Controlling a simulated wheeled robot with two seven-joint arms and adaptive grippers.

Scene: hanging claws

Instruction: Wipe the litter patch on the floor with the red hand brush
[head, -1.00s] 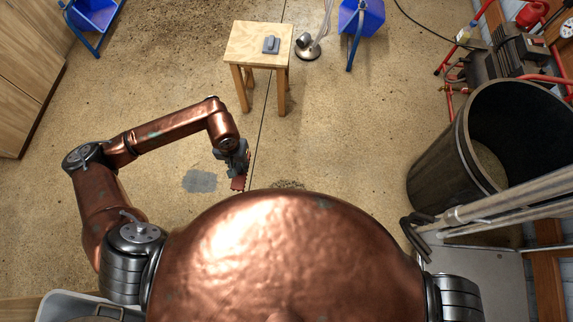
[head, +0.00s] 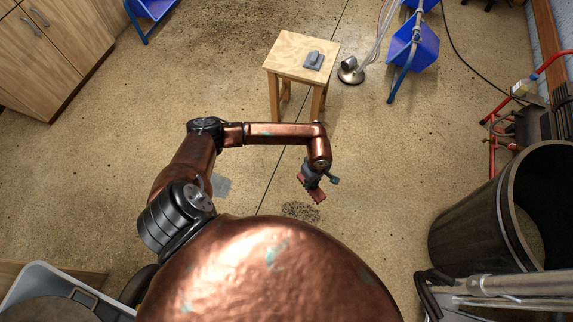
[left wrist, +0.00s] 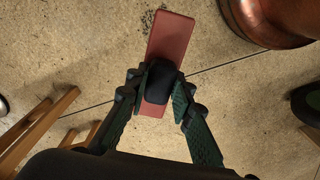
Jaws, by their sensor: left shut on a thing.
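The red hand brush (head: 312,190) is held by my left gripper (head: 317,174), above the floor in front of my body. In the left wrist view the brush (left wrist: 171,38) has a long red block, and my left gripper (left wrist: 160,82) is shut on its dark grip. The litter patch (head: 300,211), a scatter of dark specks on the floor, lies just below and left of the brush in the head view. Some of its specks (left wrist: 146,20) show beside the brush's far end in the left wrist view. My right gripper is not in view.
A wooden stool (head: 290,58) with a grey object (head: 314,60) on it stands beyond the arm. A grey patch (head: 221,185) lies on the floor, partly behind my left arm. A large black bin (head: 470,225) stands at the right. Floor around the litter is clear.

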